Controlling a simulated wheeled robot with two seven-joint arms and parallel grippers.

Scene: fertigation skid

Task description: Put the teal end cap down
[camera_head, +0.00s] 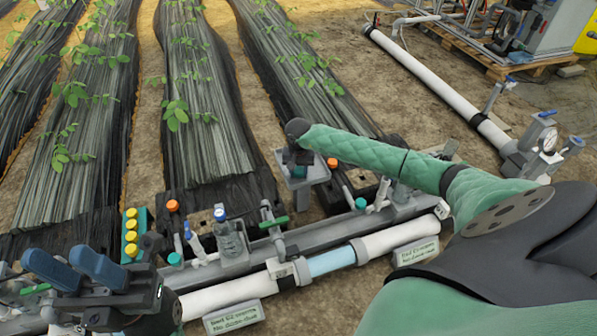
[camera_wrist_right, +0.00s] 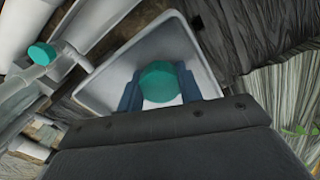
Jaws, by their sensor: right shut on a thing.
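The teal end cap (camera_wrist_right: 160,83) is between the two blue fingers of my right gripper (camera_wrist_right: 158,88), which is shut on it. In the right wrist view they are over a grey square tray (camera_wrist_right: 184,48); I cannot tell whether the cap touches its floor. In the head view my right gripper (camera_head: 299,158) points down over this tray (camera_head: 317,172), and a bit of the teal cap (camera_head: 299,171) shows below it. My left gripper (camera_head: 62,262) is at the lower left, its blue fingers apart with nothing seen between them.
Another teal cap (camera_wrist_right: 42,53) is on pipework beside the tray. A grey pipe rail with valves (camera_head: 340,233) runs across the front. A green rack with yellow caps (camera_head: 130,238) stands near my left gripper. Orange caps (camera_head: 172,205) and label plates (camera_head: 233,317) are nearby.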

